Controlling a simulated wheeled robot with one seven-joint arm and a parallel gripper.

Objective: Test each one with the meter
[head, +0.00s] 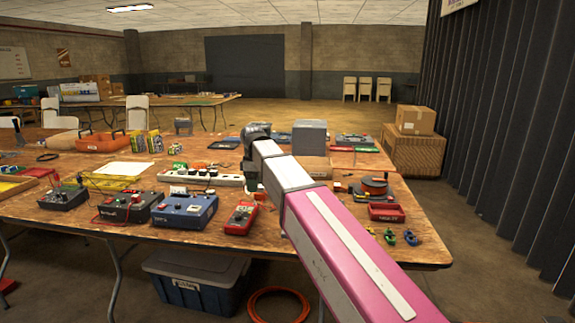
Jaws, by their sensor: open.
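A red handheld meter (241,218) lies near the front edge of the wooden table (330,226). To its left are a blue box with knobs and terminals (184,211), a dark box with a red lead (127,207) and another dark box (63,197). A white power strip (205,177) with dark plugs stands behind them. My arm reaches in from the lower right. My gripper (254,190) points down at the strip's right end, behind the meter. It is open, small and partly hidden by my arm; I see nothing held.
A grey box (310,137) stands at the back. Left are an orange tray (101,142) and paper (124,168). A lidded bin (196,278) sits below.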

